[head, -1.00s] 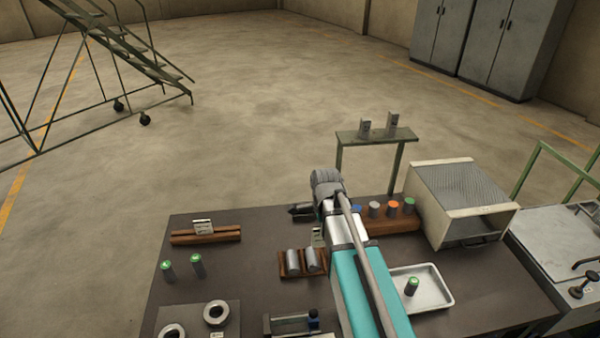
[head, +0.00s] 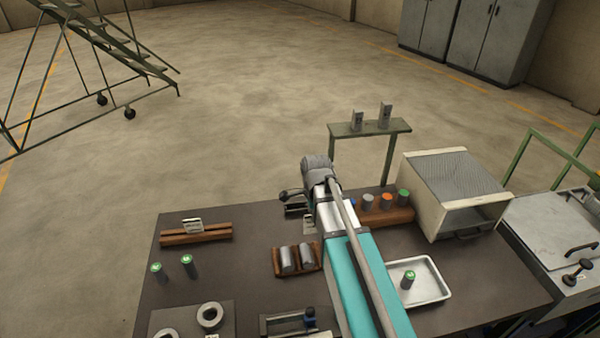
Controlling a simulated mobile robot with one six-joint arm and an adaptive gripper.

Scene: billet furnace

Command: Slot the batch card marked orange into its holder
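A small white card (head: 193,225) stands in a grooved wooden holder (head: 196,238) at the back left of the dark table. Another pale card (head: 309,224) shows partly beside my arm, behind a wooden cradle; my arm hides part of it. The marks on both cards are too small to read, so I cannot tell which is marked orange. My gripper (head: 292,201) is at the far end of my arm, near the table's back edge, pointing left. Its dark fingers are small and partly hidden by the wrist. I see nothing clearly held in it.
The cradle (head: 274,264) holds two grey billets. A wooden rack (head: 400,216) holds several colour-topped cylinders right of my arm. A metal tray (head: 436,291), a box furnace (head: 455,195) and a green shelf (head: 345,130) with two grey pieces stand right. Two green-topped cylinders (head: 187,266) stand left.

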